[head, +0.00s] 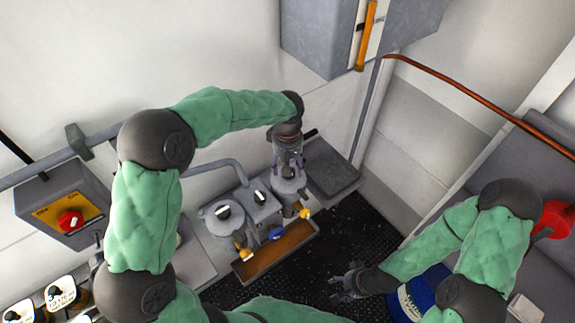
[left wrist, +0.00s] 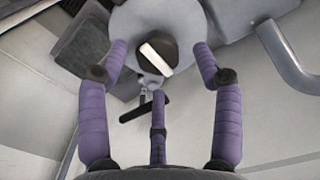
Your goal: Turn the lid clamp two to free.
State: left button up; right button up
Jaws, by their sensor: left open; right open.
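In the head view two round grey lidded housings stand by the wall, each with a dark, white-marked knob: a left lid (head: 221,212) and a right lid (head: 290,183). No number is readable on either. My left gripper (head: 288,161) is over the right lid, fingers pointing down. In the left wrist view, its open purple fingers stand either side of the black knob (left wrist: 157,54) with a white bar, on the round grey lid (left wrist: 185,20). The bar lies slanted. I cannot tell whether any finger touches the knob. My right gripper (head: 347,287) is open and empty above the dark floor.
A small knob (head: 261,197) sits between the housings. Below are yellow (head: 244,254) and blue (head: 277,233) valve handles and a brown tray (head: 262,268). A control box with a red knob (head: 70,221) is at left. A grey cabinet (head: 318,45) hangs above.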

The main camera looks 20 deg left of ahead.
pick_arm(q)
notch_tip(320, 180, up, 11)
jog(key=shift+r, duration=0.15)
dwell(0.7)
